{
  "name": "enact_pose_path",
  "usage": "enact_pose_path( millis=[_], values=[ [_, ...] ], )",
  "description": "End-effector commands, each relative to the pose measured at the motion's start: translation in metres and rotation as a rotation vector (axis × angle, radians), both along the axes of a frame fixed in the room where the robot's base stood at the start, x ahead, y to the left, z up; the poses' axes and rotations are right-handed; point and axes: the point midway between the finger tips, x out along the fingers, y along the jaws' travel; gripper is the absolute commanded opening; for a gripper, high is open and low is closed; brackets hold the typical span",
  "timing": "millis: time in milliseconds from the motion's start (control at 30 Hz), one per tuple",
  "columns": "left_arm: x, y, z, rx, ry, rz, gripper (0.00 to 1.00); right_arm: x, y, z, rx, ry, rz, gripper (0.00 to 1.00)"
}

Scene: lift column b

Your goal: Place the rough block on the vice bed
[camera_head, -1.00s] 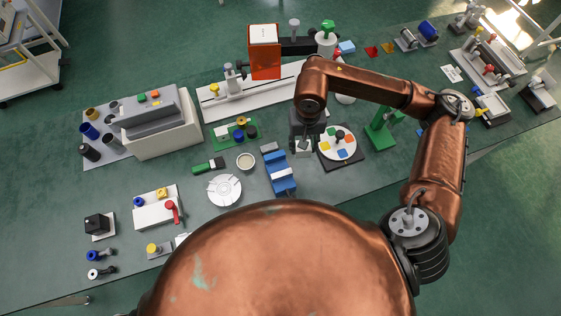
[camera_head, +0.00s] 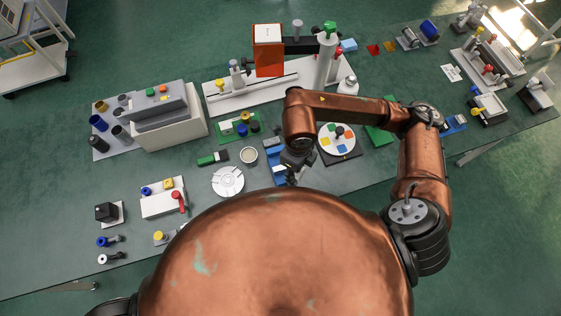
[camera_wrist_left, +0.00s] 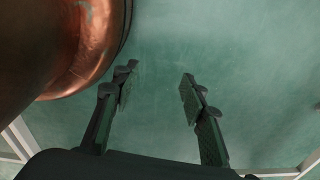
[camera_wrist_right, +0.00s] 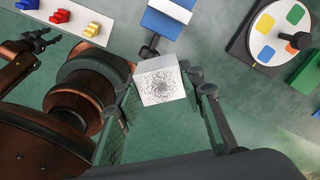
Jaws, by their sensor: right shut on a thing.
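The rough block (camera_wrist_right: 160,82) is pale with a speckled grey face. My right gripper (camera_wrist_right: 160,92) is shut on it, one finger at each side. In the head view my right gripper (camera_head: 293,170) is at the near right side of the blue vice (camera_head: 274,172) and partly covers it; the block cannot be made out there. The vice (camera_wrist_right: 168,16), blue and white, lies just beyond the block in the right wrist view, its dark screw handle pointing toward the block. My left gripper (camera_wrist_left: 155,90) is open and empty above green floor.
A white disc with coloured patches (camera_head: 340,137) stands right of the vice. A round white fixture (camera_head: 228,181) and a small cup (camera_head: 249,155) stand left of it. A green block (camera_head: 380,135) is farther right.

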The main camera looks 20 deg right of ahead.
Motion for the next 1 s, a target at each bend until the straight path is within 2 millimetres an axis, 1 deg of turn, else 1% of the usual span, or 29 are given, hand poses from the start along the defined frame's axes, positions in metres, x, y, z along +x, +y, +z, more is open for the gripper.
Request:
enact_pose_path(
  millis=[100,200,300,433,533,667,933,1000],
  values=[
    [-0.010,0.000,0.006,0.000,0.012,0.003,0.40,-0.011,0.007,0.005,0.005,-0.005,-0.240,0.07],
    [-0.015,0.001,0.009,0.001,0.018,0.004,0.40,-0.017,0.011,0.007,0.006,-0.010,-0.421,0.07],
    [-0.016,0.001,0.011,0.001,0.020,0.004,0.40,-0.022,0.014,0.008,0.008,-0.012,-0.560,0.07],
    [-0.014,0.001,0.012,0.001,0.018,0.004,0.40,-0.026,0.016,0.009,0.011,-0.014,-0.669,0.07],
    [-0.012,0.001,0.013,0.002,0.015,0.003,0.40,-0.022,0.017,0.006,0.010,-0.015,-0.707,0.07],
    [-0.009,0.001,0.014,0.001,0.010,0.003,0.40,0.000,0.017,-0.003,0.008,-0.014,-0.717,0.07],
    [-0.006,0.001,0.019,0.001,0.006,0.002,0.40,0.064,0.018,-0.031,0.009,-0.014,-0.715,0.07],
    [-0.006,0.001,0.019,0.001,0.006,0.002,0.40,0.075,0.018,-0.046,0.008,-0.011,-0.713,0.07]
  ],
)
